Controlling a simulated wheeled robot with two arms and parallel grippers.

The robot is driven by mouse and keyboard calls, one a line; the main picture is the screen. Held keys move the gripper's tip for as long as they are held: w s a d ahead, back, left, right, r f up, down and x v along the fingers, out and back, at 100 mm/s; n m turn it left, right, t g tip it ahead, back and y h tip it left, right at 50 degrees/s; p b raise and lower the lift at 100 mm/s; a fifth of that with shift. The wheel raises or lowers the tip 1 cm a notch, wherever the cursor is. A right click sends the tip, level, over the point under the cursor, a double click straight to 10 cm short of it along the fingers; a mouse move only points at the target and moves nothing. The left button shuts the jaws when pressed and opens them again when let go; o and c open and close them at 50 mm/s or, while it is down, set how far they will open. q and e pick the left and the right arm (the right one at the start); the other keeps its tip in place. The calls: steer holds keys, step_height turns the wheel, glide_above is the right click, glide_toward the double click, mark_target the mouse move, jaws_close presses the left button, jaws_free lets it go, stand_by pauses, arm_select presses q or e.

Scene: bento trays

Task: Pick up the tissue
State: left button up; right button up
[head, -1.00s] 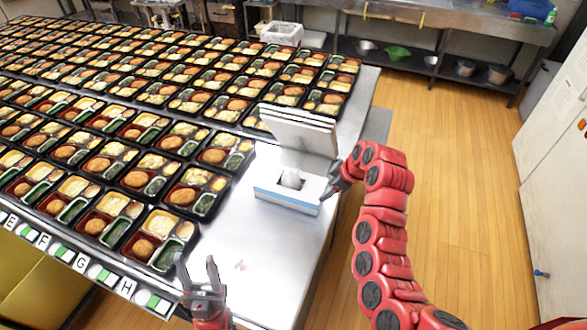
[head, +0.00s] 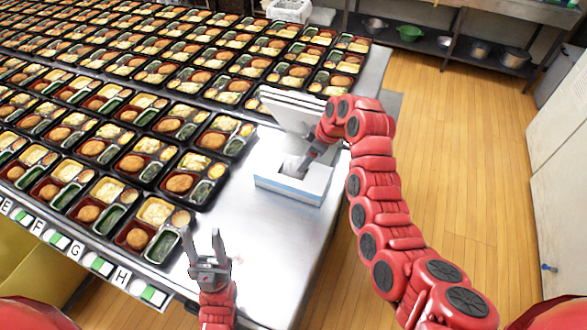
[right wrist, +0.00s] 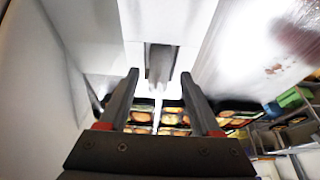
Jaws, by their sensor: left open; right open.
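The tissue box (head: 292,193), white with a pale blue band, sits on the steel table near its right edge. In the right wrist view the tissue (right wrist: 160,68) hangs at the grey slot of the box, a little beyond my fingertips and between them. My right gripper (head: 303,165) is over the box opening, pointing down and left; it also shows open in the right wrist view (right wrist: 160,85). In the head view it partly hides the tissue. My left gripper (head: 206,245) is open and empty above the table's front edge.
Rows of black bento trays (head: 158,212) fill the table to the left. A white stack (head: 290,108) of lids or boxes stands right behind the tissue box. Bare steel (head: 250,240) lies in front of the box.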

mark_target(294, 159)
steer(key=shift+a+r, duration=0.2)
steer(key=shift+a, duration=0.2)
steer(key=shift+w+a+p, duration=0.25)
steer(key=shift+a+p, duration=0.2)
steer(key=shift+a, duration=0.05)
steer(key=shift+w+a+p, duration=0.25)
steer(key=shift+a+p, duration=0.15)
steer(key=shift+a, duration=0.1)
steer(key=x, duration=0.2)
steer(key=shift+w+a+f+p, duration=0.1)
steer(key=shift+a+f+p, duration=0.15)
steer(key=shift+f+p, duration=0.15)
steer(key=shift+f, duration=0.25)
jaws_close()
